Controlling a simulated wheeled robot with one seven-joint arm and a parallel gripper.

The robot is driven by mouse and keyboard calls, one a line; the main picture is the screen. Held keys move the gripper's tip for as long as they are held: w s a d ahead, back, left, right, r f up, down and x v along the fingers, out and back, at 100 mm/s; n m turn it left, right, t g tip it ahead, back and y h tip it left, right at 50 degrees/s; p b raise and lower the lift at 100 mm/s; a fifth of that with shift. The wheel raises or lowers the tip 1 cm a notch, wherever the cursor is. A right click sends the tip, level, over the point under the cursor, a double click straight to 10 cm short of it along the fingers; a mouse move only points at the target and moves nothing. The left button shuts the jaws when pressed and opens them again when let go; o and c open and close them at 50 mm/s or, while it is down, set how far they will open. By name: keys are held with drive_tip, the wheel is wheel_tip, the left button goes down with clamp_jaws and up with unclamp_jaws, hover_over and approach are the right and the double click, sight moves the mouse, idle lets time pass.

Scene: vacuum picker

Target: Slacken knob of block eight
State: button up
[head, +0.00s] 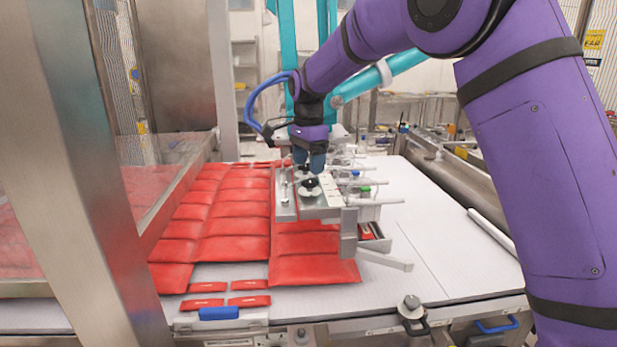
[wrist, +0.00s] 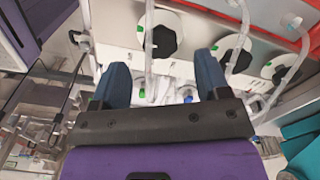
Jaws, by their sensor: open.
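The vacuum picker (head: 330,205) hangs over red packs, with a row of blocks carrying black knobs on white round discs. In the wrist view one black knob (wrist: 160,42) is just beyond my fingertips, roughly between them in the picture. A second knob (wrist: 238,58) and a third knob (wrist: 284,70) are to its right. No block number is readable, so I cannot tell which is block eight. My gripper (head: 309,163) is above the picker, its dark blue fingers apart and empty; it also shows in the wrist view (wrist: 160,66). Contact with a knob is not visible.
Clear hoses (wrist: 148,55) run between the knobs. Red packs (head: 235,222) cover the white conveyor (head: 450,265), whose right side is free. A steel frame post (head: 75,180) and clear panel stand at left. A teal robot arm (head: 385,72) is behind.

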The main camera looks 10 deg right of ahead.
sight(309, 180)
drive_tip(key=shift+f, duration=2.15)
drive_tip(key=c, duration=0.9)
